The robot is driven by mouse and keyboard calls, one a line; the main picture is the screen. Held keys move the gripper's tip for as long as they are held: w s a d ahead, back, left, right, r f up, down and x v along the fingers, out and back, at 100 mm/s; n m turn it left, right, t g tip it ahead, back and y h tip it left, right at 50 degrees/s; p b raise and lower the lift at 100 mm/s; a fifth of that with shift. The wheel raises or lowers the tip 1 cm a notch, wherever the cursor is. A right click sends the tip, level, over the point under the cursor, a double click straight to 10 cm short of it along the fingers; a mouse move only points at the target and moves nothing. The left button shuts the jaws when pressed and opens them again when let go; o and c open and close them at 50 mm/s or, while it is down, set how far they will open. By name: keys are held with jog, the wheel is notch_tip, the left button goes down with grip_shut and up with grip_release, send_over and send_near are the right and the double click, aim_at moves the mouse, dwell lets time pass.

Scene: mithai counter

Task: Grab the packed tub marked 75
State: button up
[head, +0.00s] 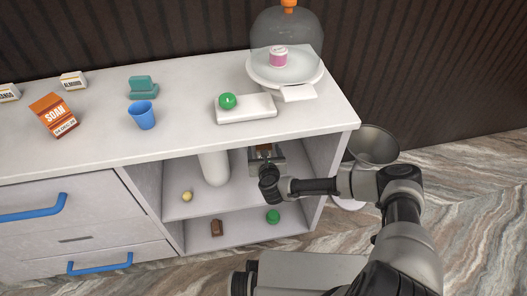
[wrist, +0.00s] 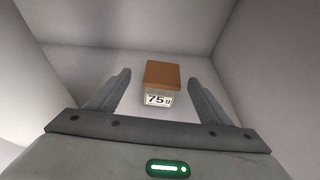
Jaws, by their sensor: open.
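The packed tub (wrist: 163,76) has a brown top and a pale front label reading "75 g". In the wrist view it stands beyond and between my fingertips, with a gap on either side. In the head view, a small brown patch that looks like the tub (head: 264,147) shows in the upper open compartment, mostly behind my gripper. My gripper (wrist: 159,78) is open and empty. In the head view my gripper (head: 266,168) reaches into that compartment from the front.
Compartment walls and a back panel surround my gripper. A white cylinder (head: 214,168) and a yellow ball (head: 187,196) stand to its left. The lower shelf holds a brown item (head: 217,228) and a green ball (head: 273,216). The counter top (head: 190,122) is above.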

jog(key=x, duration=0.2)
jog(key=b+x, duration=0.1)
jog(key=x, duration=0.2)
jog(key=shift+w+d+f+b, duration=0.1)
jog(key=shift+w+d+b, duration=0.1)
jog(key=shift+w+b, duration=0.15)
jog(key=c, duration=1.1)
